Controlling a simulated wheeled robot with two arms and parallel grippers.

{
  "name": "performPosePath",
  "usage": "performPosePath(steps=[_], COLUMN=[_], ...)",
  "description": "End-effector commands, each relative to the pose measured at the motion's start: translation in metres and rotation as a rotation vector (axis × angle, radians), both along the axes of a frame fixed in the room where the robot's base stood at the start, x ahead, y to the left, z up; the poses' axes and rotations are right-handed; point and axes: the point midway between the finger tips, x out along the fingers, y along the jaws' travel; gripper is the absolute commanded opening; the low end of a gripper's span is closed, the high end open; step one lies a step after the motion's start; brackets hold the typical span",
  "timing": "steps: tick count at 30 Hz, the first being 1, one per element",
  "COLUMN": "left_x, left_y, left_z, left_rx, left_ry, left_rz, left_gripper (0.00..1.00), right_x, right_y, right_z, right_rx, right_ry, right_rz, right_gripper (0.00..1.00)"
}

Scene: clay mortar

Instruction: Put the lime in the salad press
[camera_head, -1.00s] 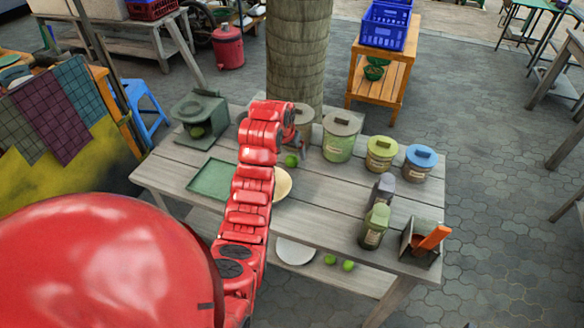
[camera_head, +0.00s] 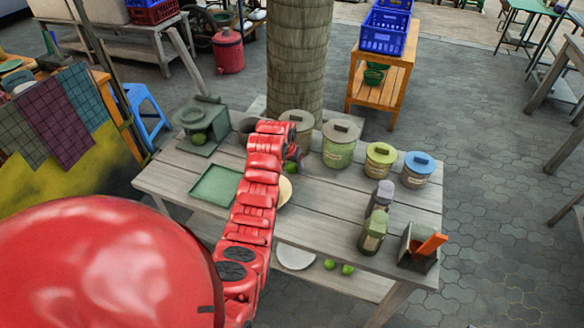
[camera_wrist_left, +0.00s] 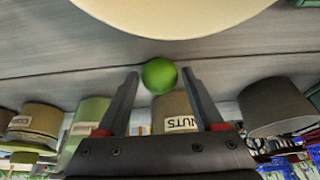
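A green lime (camera_head: 291,168) lies on the wooden table, partly hidden by my left gripper (camera_head: 294,155) in the head view. In the left wrist view the lime (camera_wrist_left: 159,77) shows between the spread fingertips of my left gripper (camera_wrist_left: 161,82), with a gap on each side. The gripper is open and empty. The salad press (camera_head: 205,120) looks to be the grey-green device with a long raised handle at the table's back left. A green round thing (camera_head: 198,138) shows in its lower opening. My right gripper is not in view.
A green tray (camera_head: 214,184) and a pale round board (camera_head: 285,190) lie near my arm. Lidded canisters (camera_head: 338,148) line the back edge, close beyond the lime. Two bottles (camera_head: 374,230) and an open box (camera_head: 417,255) stand at the right. A tree trunk (camera_head: 297,60) rises behind.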

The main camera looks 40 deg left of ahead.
Motion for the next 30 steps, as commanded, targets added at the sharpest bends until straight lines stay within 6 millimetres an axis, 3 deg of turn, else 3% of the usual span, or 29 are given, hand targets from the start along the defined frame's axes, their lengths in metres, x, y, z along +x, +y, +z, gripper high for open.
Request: performPosePath(steps=[1,11,20,30], left_x=[0.0,0.0,0.0,0.001], left_y=[0.0,0.0,0.0,0.0], left_z=[0.0,0.0,0.005,0.071], left_rx=[0.0,0.0,0.0,0.001], left_ry=[0.0,0.0,-0.001,-0.004], left_rz=[0.0,0.0,0.0,0.0], left_gripper=[0.58,0.0,0.0,0.0], right_x=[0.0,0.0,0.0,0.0], right_y=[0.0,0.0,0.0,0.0], right_z=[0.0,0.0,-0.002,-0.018], right_rx=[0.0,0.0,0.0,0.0], right_ry=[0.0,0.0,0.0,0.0], right_rz=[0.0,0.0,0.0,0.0], right_gripper=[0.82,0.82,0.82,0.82])
